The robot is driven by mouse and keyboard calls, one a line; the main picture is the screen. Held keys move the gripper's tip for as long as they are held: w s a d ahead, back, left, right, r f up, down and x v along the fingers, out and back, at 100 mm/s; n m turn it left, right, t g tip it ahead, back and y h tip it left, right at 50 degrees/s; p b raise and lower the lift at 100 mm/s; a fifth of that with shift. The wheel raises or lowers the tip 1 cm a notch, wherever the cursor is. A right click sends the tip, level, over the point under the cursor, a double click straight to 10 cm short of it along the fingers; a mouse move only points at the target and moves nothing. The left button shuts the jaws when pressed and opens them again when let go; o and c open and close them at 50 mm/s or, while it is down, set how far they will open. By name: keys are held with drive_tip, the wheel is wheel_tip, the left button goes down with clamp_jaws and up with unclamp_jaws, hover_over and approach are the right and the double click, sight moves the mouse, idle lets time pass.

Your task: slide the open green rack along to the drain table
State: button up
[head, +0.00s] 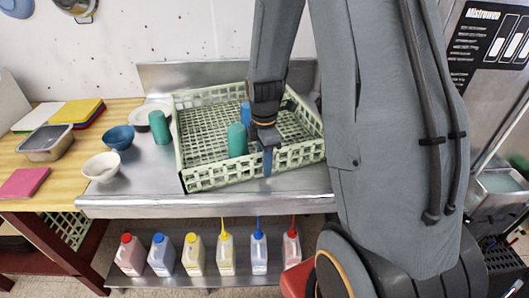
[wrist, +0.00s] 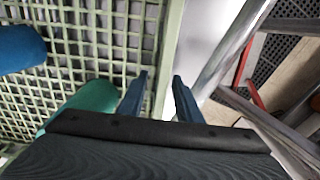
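The open green rack (head: 205,178) is a pale green lattice crate standing on a steel table (head: 130,192). A teal cup (head: 237,140) and a blue cup (head: 245,114) stand in it. My gripper (head: 267,160) points down at the rack's front wall, right of its middle, with one blue finger showing outside the wall. In the wrist view my gripper (wrist: 160,76) has its fingers apart, one on each side of the rack's pale rim (wrist: 169,40). I cannot tell whether they touch it. No table is clearly marked as the drain table.
A second teal cup (head: 159,127), a white bowl (head: 102,167) and a blue bowl (head: 119,137) stand left of the rack. A wooden counter (head: 70,166) adjoins there. Several jugs (head: 194,255) are on the shelf below. My arm hides the table's right end.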

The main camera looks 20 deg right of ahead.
drive_tip(key=shift+f, duration=0.5)
clamp_jaws()
idle(1.2)
